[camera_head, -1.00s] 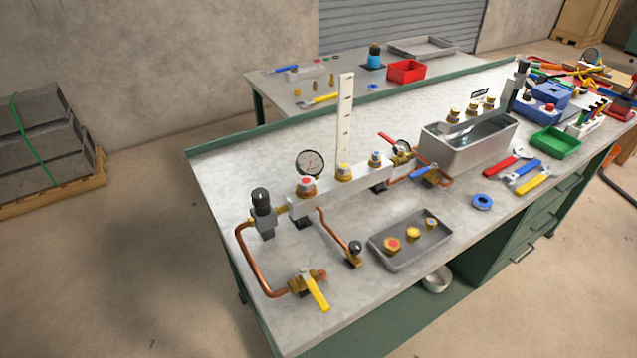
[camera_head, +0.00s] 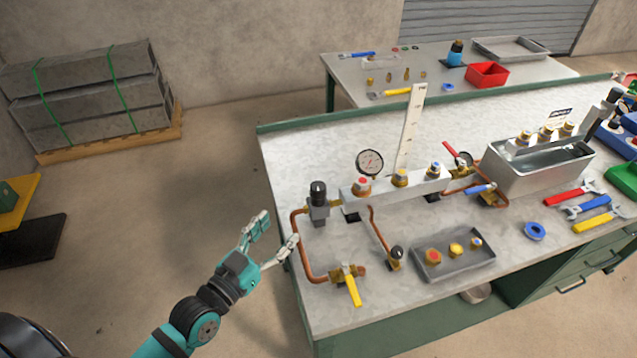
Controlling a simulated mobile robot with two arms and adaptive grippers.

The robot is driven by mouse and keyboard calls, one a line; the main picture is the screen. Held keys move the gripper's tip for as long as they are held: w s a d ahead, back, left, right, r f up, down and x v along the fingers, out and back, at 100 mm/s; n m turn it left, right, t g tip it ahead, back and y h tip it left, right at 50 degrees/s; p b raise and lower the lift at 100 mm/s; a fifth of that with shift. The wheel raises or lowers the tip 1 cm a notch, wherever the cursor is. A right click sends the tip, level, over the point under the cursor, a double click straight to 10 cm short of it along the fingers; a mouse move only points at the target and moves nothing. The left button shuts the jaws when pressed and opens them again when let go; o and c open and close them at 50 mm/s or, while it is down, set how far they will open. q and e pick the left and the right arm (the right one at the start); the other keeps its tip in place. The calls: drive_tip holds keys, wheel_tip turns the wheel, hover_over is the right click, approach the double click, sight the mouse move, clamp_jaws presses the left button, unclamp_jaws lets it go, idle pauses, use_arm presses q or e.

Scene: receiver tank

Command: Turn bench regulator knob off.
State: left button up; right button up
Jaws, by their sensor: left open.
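The bench regulator with its black knob (camera_head: 318,190) stands upright at the left end of the pipe assembly on the bench. A copper pipe (camera_head: 303,245) runs down from it to a valve with a yellow lever (camera_head: 352,290). A second, smaller black knob (camera_head: 396,253) sits on a brass fitting to the right. My left gripper (camera_head: 280,238) is open and empty, at the bench's left edge, left of and below the regulator knob and apart from it. My right gripper is not in view.
A pressure gauge (camera_head: 370,163), a white upright scale (camera_head: 410,130) and a manifold (camera_head: 395,187) stand right of the regulator. A grey tray (camera_head: 470,262) with capped fittings lies in front. Open floor (camera_head: 200,190) is left of the bench (camera_head: 290,140).

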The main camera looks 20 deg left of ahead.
sight(320, 185)
use_arm(q)
drive_tip(key=p+x, duration=0.2)
drive_tip(key=x, duration=1.4)
drive_tip(key=shift+p, duration=0.35)
drive_tip(key=shift+a, duration=0.1)
clamp_jaws()
drive_tip(key=y+p, duration=0.1)
drive_tip(key=n+y+p, duration=0.1)
drive_tip(key=p, duration=0.1)
drive_tip(key=shift+r+n+t+p, duration=0.25)
drive_tip(key=shift+n+t+p, duration=0.05)
drive_tip(key=shift+f+n+y+p, duration=0.2)
drive_tip(key=shift+n+y+p, duration=0.4)
drive_tip(key=shift+y, duration=0.5)
drive_tip(key=shift+f+n+y, duration=0.15)
drive_tip(key=shift+n+y, duration=0.15)
drive_tip(key=shift+y, duration=0.4)
drive_tip(key=shift+f, duration=0.1)
